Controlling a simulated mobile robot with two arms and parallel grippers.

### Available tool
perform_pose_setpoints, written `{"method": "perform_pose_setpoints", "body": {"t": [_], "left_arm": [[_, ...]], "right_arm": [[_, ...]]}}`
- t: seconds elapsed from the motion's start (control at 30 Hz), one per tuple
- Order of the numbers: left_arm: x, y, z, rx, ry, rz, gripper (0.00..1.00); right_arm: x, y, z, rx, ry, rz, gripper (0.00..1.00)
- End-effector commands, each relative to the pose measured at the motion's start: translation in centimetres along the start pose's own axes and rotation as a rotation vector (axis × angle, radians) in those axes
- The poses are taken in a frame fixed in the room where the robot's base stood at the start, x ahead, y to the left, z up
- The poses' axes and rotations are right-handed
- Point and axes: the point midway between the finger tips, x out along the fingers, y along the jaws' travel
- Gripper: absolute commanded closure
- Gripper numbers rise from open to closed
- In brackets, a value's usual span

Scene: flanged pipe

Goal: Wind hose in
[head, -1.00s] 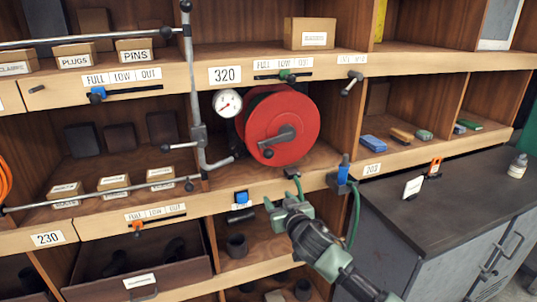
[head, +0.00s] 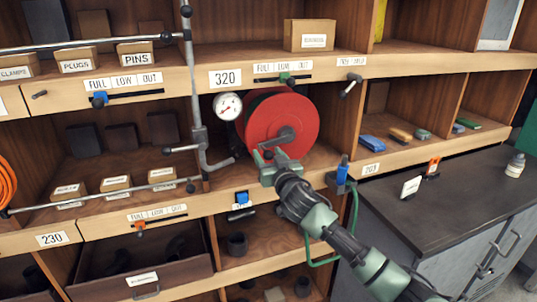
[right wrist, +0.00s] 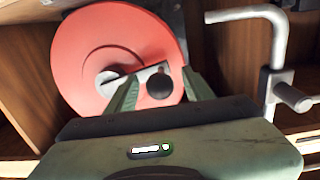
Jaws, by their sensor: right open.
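The red hose reel (head: 300,112) sits in the middle bay, with a grey crank (head: 287,136) on its face. The green hose (head: 354,212) hangs in a loop below the shelf edge, partly hidden behind my right arm. My right gripper (head: 266,160) is in front of the reel's lower part. In the right wrist view, its green fingers (right wrist: 162,90) are open, one on each side of the crank's black knob (right wrist: 160,87). I cannot tell whether they touch it. The reel (right wrist: 75,45) fills the upper left there. My left gripper is not in view.
A round gauge (head: 228,105) is left of the reel. A grey pipe with a bent end (head: 215,162) stands close left of my gripper. A blue valve handle (head: 342,172) is at the shelf edge to the right. The dark bench top (head: 450,200) is mostly clear.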

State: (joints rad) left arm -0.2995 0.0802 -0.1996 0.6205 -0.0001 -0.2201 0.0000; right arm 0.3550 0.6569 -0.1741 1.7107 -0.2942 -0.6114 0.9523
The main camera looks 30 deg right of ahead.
Motion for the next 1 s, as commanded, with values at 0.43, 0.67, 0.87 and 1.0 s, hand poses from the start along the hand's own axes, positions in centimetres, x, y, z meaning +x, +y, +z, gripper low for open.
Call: {"method": "perform_pose_setpoints", "body": {"t": [0.43, 0.67, 0.87, 1.0], "left_arm": [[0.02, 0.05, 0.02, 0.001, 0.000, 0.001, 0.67], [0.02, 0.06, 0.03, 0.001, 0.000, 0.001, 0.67], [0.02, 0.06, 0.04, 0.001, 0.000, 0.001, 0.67], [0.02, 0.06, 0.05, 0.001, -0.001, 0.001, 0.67]], "right_arm": [[-0.02, 0.00, 0.06, 0.000, 0.000, 0.000, 1.00], [-0.02, 0.00, 0.06, 0.000, -0.001, 0.000, 1.00], [-0.03, 0.00, 0.07, 0.000, -0.001, 0.000, 1.00], [-0.03, 0.00, 0.07, 0.000, -0.001, 0.000, 1.00]]}}
